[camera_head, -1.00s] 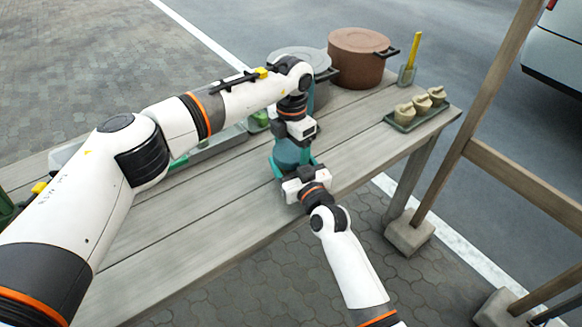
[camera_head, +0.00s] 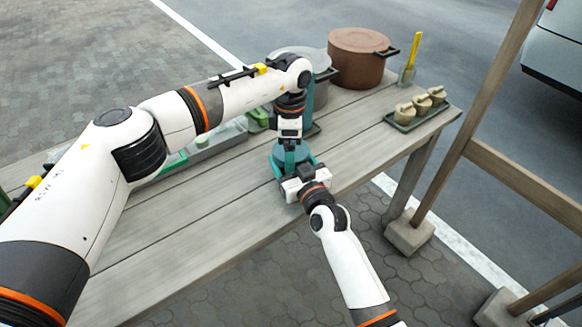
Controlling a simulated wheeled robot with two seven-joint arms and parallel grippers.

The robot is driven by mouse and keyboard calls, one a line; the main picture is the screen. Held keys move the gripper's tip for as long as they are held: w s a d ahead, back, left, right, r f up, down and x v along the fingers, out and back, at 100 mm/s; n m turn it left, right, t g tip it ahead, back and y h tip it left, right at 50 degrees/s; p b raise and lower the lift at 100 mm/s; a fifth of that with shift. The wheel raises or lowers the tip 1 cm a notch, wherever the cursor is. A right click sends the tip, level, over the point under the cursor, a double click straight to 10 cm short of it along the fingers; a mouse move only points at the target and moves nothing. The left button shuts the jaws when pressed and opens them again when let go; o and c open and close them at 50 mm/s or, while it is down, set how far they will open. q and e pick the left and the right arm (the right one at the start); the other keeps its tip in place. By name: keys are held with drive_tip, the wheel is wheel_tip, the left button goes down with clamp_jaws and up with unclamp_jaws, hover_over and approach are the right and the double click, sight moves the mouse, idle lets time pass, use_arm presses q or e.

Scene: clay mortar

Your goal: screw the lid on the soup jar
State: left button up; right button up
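The soup jar (camera_head: 291,158) is a blue-teal vessel near the table's front edge, mostly hidden by my grippers. My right gripper (camera_head: 293,168) comes from the front, with its teal fingers at both sides of the jar, and appears shut on it. My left gripper (camera_head: 290,146) points down from directly above the jar, at its top. Its fingertips blend with the teal there, so I cannot tell whether they are open or shut. I cannot make out the lid separately from the jar and fingers.
A brown pot (camera_head: 357,58) and a grey pot (camera_head: 322,68) stand at the back. A tray (camera_head: 433,117) with several small lidded pots is at right, near a cup (camera_head: 407,76) holding a yellow stick. The table (camera_head: 215,225) is clear at front left.

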use_arm(q)
wheel_tip(320, 180, up, 12)
drive_tip(key=shift+f, duration=0.25)
use_arm(e)
drive_tip(key=shift+f, duration=0.15)
drive_tip(key=o, duration=2)
drive_tip(key=shift+c, duration=0.2)
use_arm(q)
drive_tip(key=shift+r+p, duration=0.25)
drive_tip(key=shift+p, duration=0.05)
use_arm(e)
drive_tip(key=v, duration=1.2)
